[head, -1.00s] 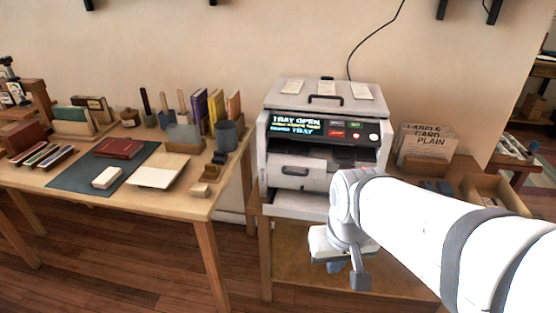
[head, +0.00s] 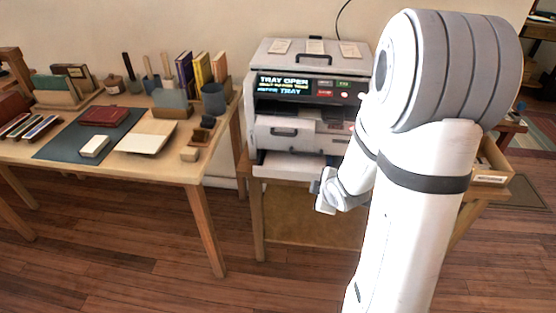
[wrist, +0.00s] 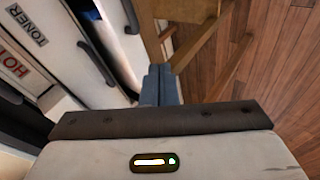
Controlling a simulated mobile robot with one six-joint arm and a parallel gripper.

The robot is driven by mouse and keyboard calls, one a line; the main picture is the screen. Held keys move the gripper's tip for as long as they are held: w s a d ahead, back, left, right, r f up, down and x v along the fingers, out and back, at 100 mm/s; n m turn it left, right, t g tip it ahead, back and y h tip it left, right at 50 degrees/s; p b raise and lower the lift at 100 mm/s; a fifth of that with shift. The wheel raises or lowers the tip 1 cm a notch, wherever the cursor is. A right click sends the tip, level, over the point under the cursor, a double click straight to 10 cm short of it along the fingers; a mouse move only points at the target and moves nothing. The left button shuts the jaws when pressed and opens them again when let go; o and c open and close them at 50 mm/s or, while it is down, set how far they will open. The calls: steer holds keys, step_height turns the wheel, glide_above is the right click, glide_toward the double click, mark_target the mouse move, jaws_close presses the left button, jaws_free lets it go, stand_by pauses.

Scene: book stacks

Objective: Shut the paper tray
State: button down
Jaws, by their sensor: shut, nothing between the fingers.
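The white-grey printer (head: 265,105) stands on a wooden stand, and its display (head: 284,84) reads "TRAY OPEN". Its paper tray (head: 285,166) juts out at the bottom front as a pale slab. Above it is a front panel with a dark handle (head: 283,132). My gripper (head: 317,188) is just in front of and below the tray's right part; my arm hides the printer's right side. In the wrist view, my blue-grey fingers (wrist: 160,84) are together and empty, beside white printer panels (wrist: 105,25) with dark handles. I cannot tell whether the fingers touch the tray.
A wooden table (head: 205,180) on the left holds books, a dark mat and a cup (head: 213,98). A gap separates it from the printer stand (head: 258,215). An open box (head: 490,165) sits right of my arm. Wooden floor (head: 130,260) in front is clear.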

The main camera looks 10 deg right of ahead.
step_height(320, 180, down, 6)
steer(key=a+n+t+y, duration=0.2)
steer(key=n+t+y, duration=0.15)
steer(key=n, duration=0.25)
steer(key=n+t+y+b, duration=0.4)
steer(key=b, duration=0.6)
glide_toward(278, 174)
steer(key=x, duration=0.5)
steer(key=shift+s+a, duration=0.15)
steer(key=shift+a, duration=0.15)
steer(key=shift+w+d, duration=0.2)
steer(key=shift+w, duration=0.35)
